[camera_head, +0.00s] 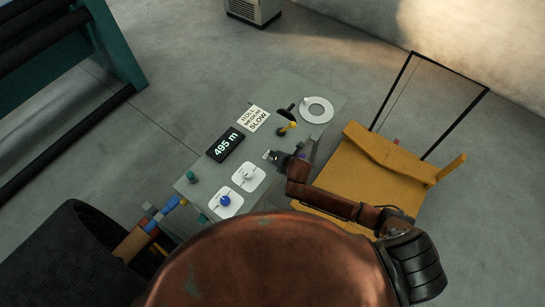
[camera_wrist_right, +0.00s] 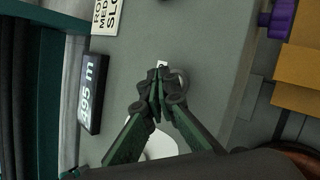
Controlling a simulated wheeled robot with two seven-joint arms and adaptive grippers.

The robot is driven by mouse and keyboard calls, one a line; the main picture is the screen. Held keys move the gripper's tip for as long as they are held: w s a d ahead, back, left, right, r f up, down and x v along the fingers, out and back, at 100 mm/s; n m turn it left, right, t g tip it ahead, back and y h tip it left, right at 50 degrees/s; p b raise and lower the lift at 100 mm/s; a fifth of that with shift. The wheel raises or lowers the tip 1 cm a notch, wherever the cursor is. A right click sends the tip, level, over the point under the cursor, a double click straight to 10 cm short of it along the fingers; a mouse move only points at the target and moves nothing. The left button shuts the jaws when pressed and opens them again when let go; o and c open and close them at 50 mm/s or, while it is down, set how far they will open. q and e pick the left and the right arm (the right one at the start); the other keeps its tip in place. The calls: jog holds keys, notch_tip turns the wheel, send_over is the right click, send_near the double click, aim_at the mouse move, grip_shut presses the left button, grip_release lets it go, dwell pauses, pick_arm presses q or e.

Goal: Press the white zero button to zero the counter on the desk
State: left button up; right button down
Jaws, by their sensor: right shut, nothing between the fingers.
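The counter (camera_head: 225,145) is a black box on the grey desk (camera_head: 290,88), showing "495 m" in white digits. It also shows on the left of the right wrist view (camera_wrist_right: 93,92). My right gripper (camera_head: 273,156) is over the desk, just right of the counter. In the right wrist view its fingertips (camera_wrist_right: 160,84) are together and hold nothing. A small white piece, likely the zero button (camera_wrist_right: 162,64), shows just beyond the fingertips. The fingers partly hide this spot, and I cannot tell whether they touch it. My left gripper does not show.
A sign (camera_head: 254,118) lies above the counter. Plates with a grey knob (camera_head: 248,174) and a blue knob (camera_head: 225,201) sit below it. A yellow case (camera_head: 350,180) stands right of the desk.

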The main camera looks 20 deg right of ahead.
jog(key=shift+f, duration=0.55)
dwell(0.4)
dwell(0.4)
jog(key=shift+r+p, duration=0.95)
notch_tip(320, 180, up, 5)
jog(key=p, duration=0.5)
